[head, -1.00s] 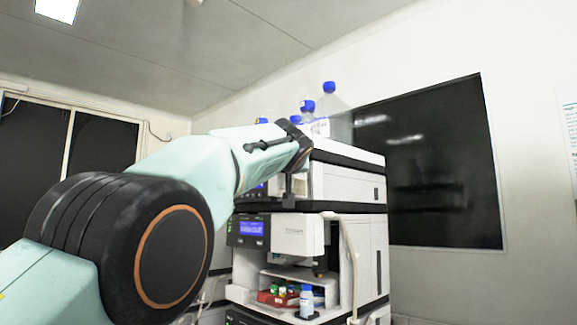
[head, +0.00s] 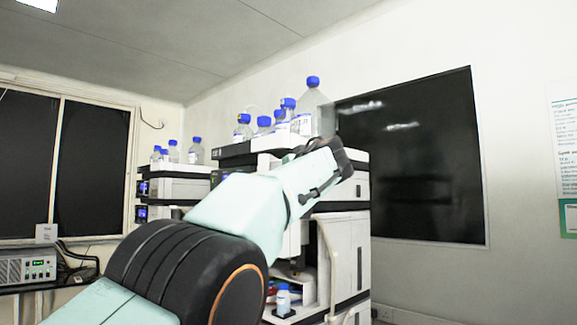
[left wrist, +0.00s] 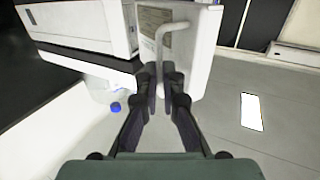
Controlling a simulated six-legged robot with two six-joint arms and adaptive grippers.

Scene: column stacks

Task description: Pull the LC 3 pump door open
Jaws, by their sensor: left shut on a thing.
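The LC 3 pump door (left wrist: 190,50) is a white panel in the left wrist view, standing out at an angle from the white instrument body (left wrist: 80,22). My left gripper (left wrist: 163,85) has its two dark fingers close together at the panel's near edge, shut on the door. The exact contact is hard to see. In the head view my left arm reaches across the front of the LC stack (head: 342,260), and my wrist covers the pump unit and door. My right gripper is in neither view.
Blue-capped bottles (head: 314,105) stand on top of the stack. Another instrument stack (head: 178,188) stands behind at left.

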